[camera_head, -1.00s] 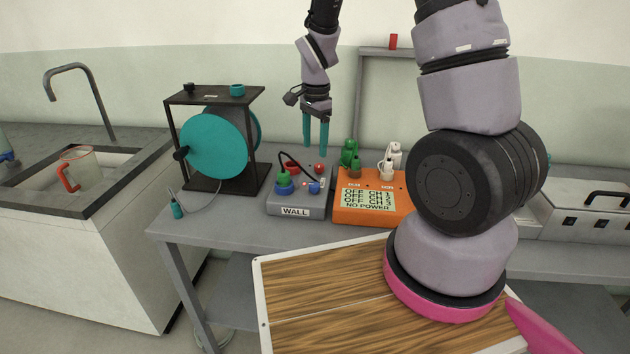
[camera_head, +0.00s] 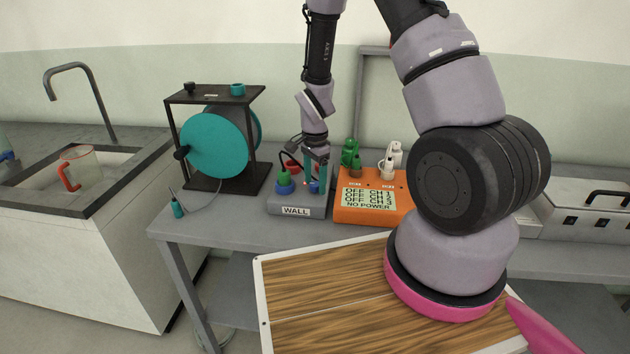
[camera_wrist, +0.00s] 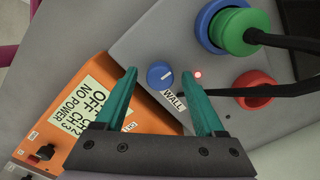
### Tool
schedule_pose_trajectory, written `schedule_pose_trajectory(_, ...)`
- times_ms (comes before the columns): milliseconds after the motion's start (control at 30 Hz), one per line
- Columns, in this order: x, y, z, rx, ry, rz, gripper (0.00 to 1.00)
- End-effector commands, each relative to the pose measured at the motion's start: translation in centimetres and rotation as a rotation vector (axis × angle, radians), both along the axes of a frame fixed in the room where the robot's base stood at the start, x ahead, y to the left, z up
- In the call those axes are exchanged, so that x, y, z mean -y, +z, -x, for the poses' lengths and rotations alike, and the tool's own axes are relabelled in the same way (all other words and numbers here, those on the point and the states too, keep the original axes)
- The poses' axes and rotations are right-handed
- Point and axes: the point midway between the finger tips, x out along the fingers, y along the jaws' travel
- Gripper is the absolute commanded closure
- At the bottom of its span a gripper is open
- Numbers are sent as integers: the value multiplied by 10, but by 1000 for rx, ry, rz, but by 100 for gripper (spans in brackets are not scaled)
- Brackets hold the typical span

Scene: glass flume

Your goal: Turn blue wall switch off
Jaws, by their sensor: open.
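The blue wall switch (camera_wrist: 160,75) is a round knob with a white pointer line on the grey box marked WALL (camera_head: 296,211). In the wrist view a small red light (camera_wrist: 198,74) glows beside the knob. My gripper (camera_head: 317,185) has teal fingers and is open just above the box. In the wrist view the knob shows between the two fingertips of my gripper (camera_wrist: 168,92); I cannot tell whether they touch it. In the head view the fingers hide most of the knob.
A blue and green plug (camera_head: 285,183) with a black cable and a red socket (camera_wrist: 254,90) sit on the same box. An orange unit (camera_head: 371,217) reading OFF and NO POWER stands close to the right. A teal reel in a black frame (camera_head: 215,146) stands to the left.

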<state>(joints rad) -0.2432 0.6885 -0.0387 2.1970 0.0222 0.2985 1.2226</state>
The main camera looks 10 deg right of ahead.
Motion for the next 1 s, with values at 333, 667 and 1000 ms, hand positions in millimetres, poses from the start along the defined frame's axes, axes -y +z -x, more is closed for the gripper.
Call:
schedule_pose_trajectory(333,0,0,0,1,0,0,75)
schedule_pose_trajectory(667,0,0,0,1,15,0,100)
schedule_pose_trajectory(1000,0,0,-1,1,184,0,100)
